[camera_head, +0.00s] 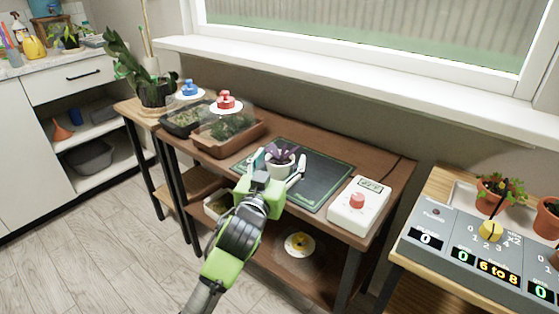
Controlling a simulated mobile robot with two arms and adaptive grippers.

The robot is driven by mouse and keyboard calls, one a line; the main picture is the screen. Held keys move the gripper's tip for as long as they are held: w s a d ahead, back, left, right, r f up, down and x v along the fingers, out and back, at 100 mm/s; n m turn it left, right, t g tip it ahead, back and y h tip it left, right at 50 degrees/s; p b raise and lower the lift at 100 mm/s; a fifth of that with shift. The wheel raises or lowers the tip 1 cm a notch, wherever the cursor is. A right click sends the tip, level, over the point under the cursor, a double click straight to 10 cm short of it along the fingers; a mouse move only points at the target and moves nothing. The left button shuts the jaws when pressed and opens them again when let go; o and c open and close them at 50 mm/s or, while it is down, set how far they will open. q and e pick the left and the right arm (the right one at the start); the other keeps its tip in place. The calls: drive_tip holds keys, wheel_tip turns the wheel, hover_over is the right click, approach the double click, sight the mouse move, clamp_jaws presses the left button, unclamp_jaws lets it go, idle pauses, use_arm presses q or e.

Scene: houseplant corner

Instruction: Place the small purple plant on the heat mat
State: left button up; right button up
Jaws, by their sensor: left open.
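The small purple plant (280,153) stands upright in a white pot (281,170) at the left part of the heat mat (328,183), a dark sheet with a green border. The pot appears to stand on the mat, but its base is hidden behind my gripper. My left gripper (279,166) is open, its fingers on either side of the pot. I cannot tell whether they touch the pot. My right gripper is not in view.
A white control box (357,206) with a red knob stands right of the mat. A large potted plant (152,90) is further left. A grey console (470,255) and terracotta pots (490,203) are at right.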

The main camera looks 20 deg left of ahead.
use_arm(q)
drive_tip(key=shift+r, duration=0.15)
drive_tip(key=shift+s, duration=0.25)
drive_tip(key=s+p, duration=0.1)
drive_tip(key=s, duration=0.5)
drive_tip(key=shift+s, duration=0.4)
drive_tip(key=s+f+m+g, duration=0.2)
drive_tip(key=s+f+g, duration=1.2)
drive_tip(key=s+f, duration=1.5)
drive_tip(key=shift+s+g+h, duration=0.3)
drive_tip(key=shift+s, duration=0.8)
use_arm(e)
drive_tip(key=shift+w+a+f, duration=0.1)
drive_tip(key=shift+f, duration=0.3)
use_arm(q)
drive_tip(key=shift+a, duration=0.1)
